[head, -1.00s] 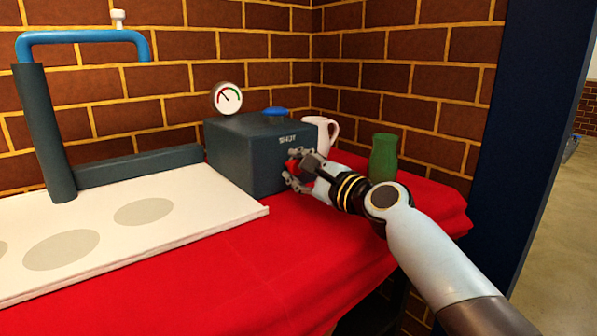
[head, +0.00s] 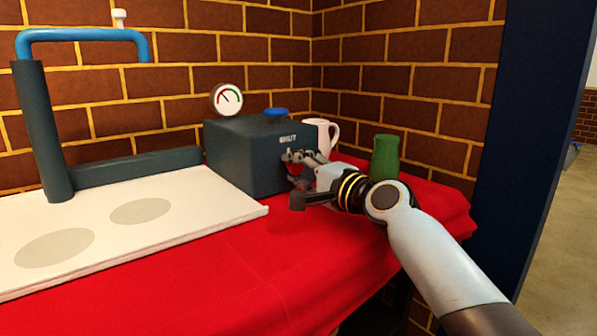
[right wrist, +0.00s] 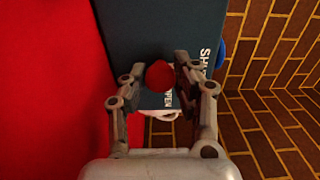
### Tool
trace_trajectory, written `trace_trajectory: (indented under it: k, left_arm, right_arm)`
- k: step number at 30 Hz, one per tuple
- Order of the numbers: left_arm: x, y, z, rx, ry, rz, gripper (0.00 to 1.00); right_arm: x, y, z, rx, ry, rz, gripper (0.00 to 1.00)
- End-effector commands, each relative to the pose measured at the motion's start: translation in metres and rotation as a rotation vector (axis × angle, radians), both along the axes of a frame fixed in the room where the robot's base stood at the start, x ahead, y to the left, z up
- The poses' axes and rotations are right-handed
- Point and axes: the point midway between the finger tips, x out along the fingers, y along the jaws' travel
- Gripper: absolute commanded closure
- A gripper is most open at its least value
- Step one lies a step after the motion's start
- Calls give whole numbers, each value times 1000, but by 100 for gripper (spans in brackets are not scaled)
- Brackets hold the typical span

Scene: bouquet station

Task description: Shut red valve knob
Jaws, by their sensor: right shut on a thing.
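A dark grey valve box (head: 240,160) stands on the red cloth against the brick wall, with "SHUT" lettering high on its front face. The red valve knob (right wrist: 160,75) sits on that face and shows between the fingers in the right wrist view. "SHUT" and "OPEN" lettering shows to the right of and below it there. My right gripper (head: 293,168) is at the box front, shut on the red knob, its fingers on either side. My left gripper is not in view.
A white mug (head: 325,130) and a green vase (head: 385,158) stand right of the box, close to my right wrist. A blue knob (head: 277,112) and a gauge (head: 227,98) are at the box top. A white board (head: 190,215) with grey circles lies left. Red cloth in front is clear.

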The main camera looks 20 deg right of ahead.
Motion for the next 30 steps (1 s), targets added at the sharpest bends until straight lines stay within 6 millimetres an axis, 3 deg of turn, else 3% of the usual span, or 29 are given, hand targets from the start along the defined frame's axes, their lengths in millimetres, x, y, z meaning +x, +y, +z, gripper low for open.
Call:
trace_trajectory:
  k: [14, 15, 20, 30]
  left_arm:
    - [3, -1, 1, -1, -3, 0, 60]
    - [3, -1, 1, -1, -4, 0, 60]
    - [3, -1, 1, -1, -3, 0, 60]
    - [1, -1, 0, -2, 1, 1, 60]
  right_arm:
    - [-1, 0, -2, -15, 0, 2, 100]
    - [-1, 0, -2, -15, 0, 2, 69]
    - [0, 0, -2, -13, -2, 1, 48]
    - [-5, -2, -1, -14, -3, 0, 48]
